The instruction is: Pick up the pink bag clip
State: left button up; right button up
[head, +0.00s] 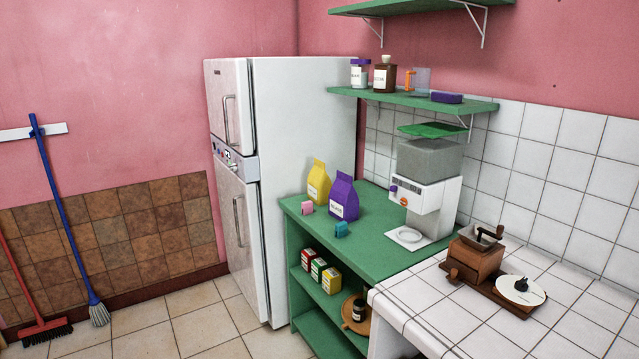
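The pink bag clip (307,208) lies on the green counter top near its left front edge, in front of the yellow bag (318,184). A purple bag (343,198) stands upright to its right. A teal clip (341,229) lies on the same green top, to the right of the pink clip and nearer to me. Neither of my grippers shows in the head view.
A coffee machine (425,190) stands on the green counter (379,246) at the right. A tiled counter (420,292) with a wooden hand grinder (474,258) is nearer. A white fridge (285,150) stands left. Tiled floor (205,325) is open in front.

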aim_at(308, 206)
jog(key=i+j, duration=0.2)
jog(key=i, duration=0.2)
jog(key=i+j+u, duration=0.1)
jog(key=i, duration=0.35)
jog(key=i+j, duration=0.25)
jog(key=i, duration=0.15)
jog(key=u, duration=0.05)
